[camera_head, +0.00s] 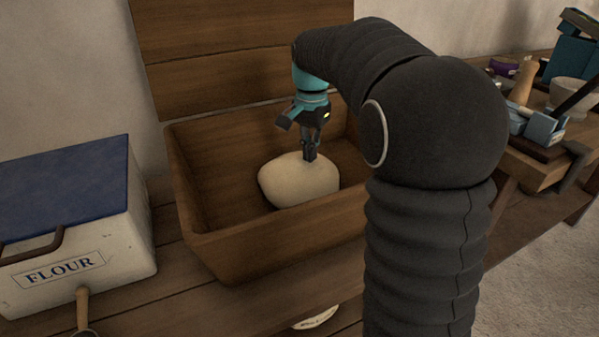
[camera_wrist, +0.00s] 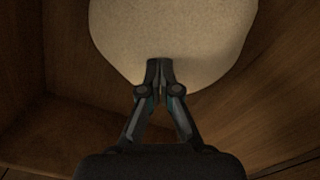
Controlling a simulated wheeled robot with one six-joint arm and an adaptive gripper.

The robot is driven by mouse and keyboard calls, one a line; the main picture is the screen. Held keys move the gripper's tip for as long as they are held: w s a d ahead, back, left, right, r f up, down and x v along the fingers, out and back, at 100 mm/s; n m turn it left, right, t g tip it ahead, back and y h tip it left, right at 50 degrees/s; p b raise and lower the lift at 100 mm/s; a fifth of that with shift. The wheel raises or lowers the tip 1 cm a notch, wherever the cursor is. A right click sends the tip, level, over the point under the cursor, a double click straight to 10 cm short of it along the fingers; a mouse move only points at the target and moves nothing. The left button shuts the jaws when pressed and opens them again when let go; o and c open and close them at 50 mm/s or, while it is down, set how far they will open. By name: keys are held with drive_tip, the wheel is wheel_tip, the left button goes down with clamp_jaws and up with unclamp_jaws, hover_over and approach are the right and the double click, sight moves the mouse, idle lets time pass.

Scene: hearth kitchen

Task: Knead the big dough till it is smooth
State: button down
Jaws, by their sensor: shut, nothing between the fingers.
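The big dough (camera_head: 297,182) is a pale, rounded lump lying in a wooden trough (camera_head: 262,250). Its visible surface looks mostly even, with slight speckling in the wrist view (camera_wrist: 175,35). My gripper (camera_head: 309,158) points down at the dough's upper right side, its fingertips at or just above the surface. I cannot tell if they touch or press in. In the wrist view my gripper (camera_wrist: 160,63) is shut, with its fingertips together over the dough's near edge and nothing between them. My arm hides the trough's right end.
A flour box (camera_head: 80,225) with a blue lid stands left of the trough. The trough's raised wooden lid (camera_head: 240,50) stands behind it. A second bench at the right holds a bowl (camera_head: 572,92), a wooden-handled tool (camera_head: 524,82) and other items. Trough walls surround the dough.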

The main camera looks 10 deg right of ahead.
sight(310, 164)
drive_tip(key=shift+f+b, duration=0.6)
drive_tip(key=shift+f, duration=0.5)
drive_tip(key=shift+s+r, duration=0.1)
drive_tip(key=shift+f+p, duration=0.35)
drive_tip(key=shift+f, duration=0.2)
idle(0.9)
drive_tip(key=shift+r, duration=0.1)
idle(0.3)
drive_tip(key=shift+r+p, duration=0.6)
drive_tip(key=shift+r, duration=1.2)
wheel_tip(310, 164, up, 8)
idle(0.5)
